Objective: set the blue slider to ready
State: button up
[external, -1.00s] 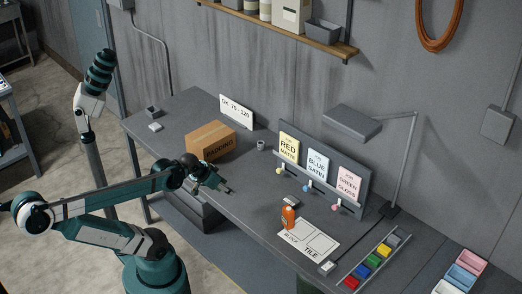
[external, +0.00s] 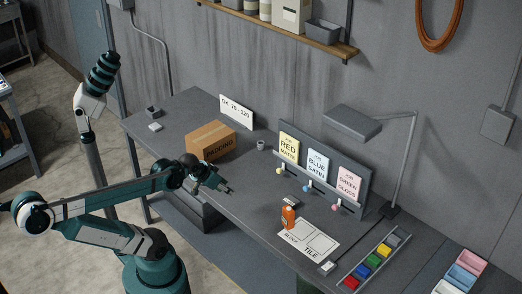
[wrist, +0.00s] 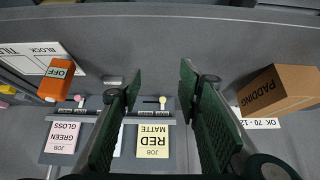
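The blue slider (external: 306,188) is a small blue knob below the BLUE SATIN card (external: 317,165) on the grey board, between a yellow knob (external: 279,171) and a pink knob (external: 334,208). Its setting is too small to read. My gripper (external: 228,190) hangs over the front of the desk, left of the board and apart from it. In the wrist view my gripper (wrist: 160,80) is open with nothing between its fingers. There the yellow knob (wrist: 162,100) and pink knob (wrist: 77,98) show, while the left finger hides the blue one.
A PADDING box (external: 211,140) stands left of the board. A lamp (external: 352,122) overhangs the board. A rack of coloured blocks (external: 373,261) lies right. The desk between gripper and board is mostly clear.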

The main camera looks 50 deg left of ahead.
jog(key=shift+w+d, duration=0.1)
jog(key=shift+w, duration=0.1)
grip_shut()
jog(key=w+d+f+n+t+h+p, duration=0.1)
jog(key=w+d+h, duration=0.1)
jog(key=w, duration=0.7)
jog(key=w+d+f+n+t+h, duration=0.1)
jog(key=w+d+f+n+h, duration=0.1)
jog(key=w, duration=0.7)
jog(key=w+d+f+n+t+h+p, duration=0.1)
jog(key=w+h, duration=0.3)
jog(key=w, duration=0.5)
jog(key=shift+w+d+f+n+h+p, duration=0.3)
jog(key=shift+d+f+n, duration=0.1)
jog(key=shift+f+n, duration=0.1)
